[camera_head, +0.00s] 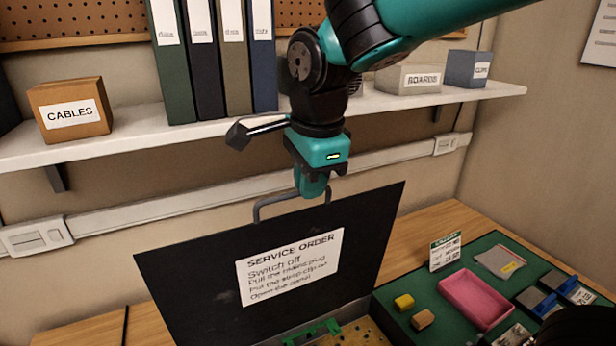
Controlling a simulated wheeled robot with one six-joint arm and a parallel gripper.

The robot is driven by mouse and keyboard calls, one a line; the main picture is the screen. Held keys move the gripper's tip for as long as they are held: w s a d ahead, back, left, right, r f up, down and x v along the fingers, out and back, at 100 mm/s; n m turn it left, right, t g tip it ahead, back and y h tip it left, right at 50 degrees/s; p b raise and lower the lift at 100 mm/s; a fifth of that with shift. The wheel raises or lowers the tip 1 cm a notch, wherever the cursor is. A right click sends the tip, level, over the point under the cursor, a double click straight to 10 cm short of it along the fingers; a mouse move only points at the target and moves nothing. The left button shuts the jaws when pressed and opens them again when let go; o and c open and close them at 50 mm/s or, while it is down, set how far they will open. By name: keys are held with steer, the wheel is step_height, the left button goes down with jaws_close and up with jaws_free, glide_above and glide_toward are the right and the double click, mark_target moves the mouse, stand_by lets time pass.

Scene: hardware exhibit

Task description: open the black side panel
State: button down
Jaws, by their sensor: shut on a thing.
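The black side panel (365,235) stands tilted above the wooden table in the lower middle of the view. A white sheet headed "SERVICE ORDER" (290,265) is on its face. A grey handle (258,210) rises from its top edge. My gripper (312,190) is shut on this handle at its right part, just above the panel's top edge. The fingertips are partly hidden by the gripper body. Below the panel, part of an open case with a green piece (318,330) shows at the bottom edge of the view.
A shelf (190,133) with binders (207,60), a CABLES box (70,110), a BOARDS box (408,79) and a blue-grey box (468,68) runs behind my arm. A green mat (440,285) at right holds a pink tray (476,299), a yellow block (404,302) and a brown block (423,319).

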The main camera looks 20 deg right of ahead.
steer(key=c, duration=1.2)
jaws_free()
steer(key=s+r, duration=0.3)
steer(key=r, duration=1.4)
steer(key=shift+s+d, duration=0.15)
steer(key=shift+s, duration=0.05)
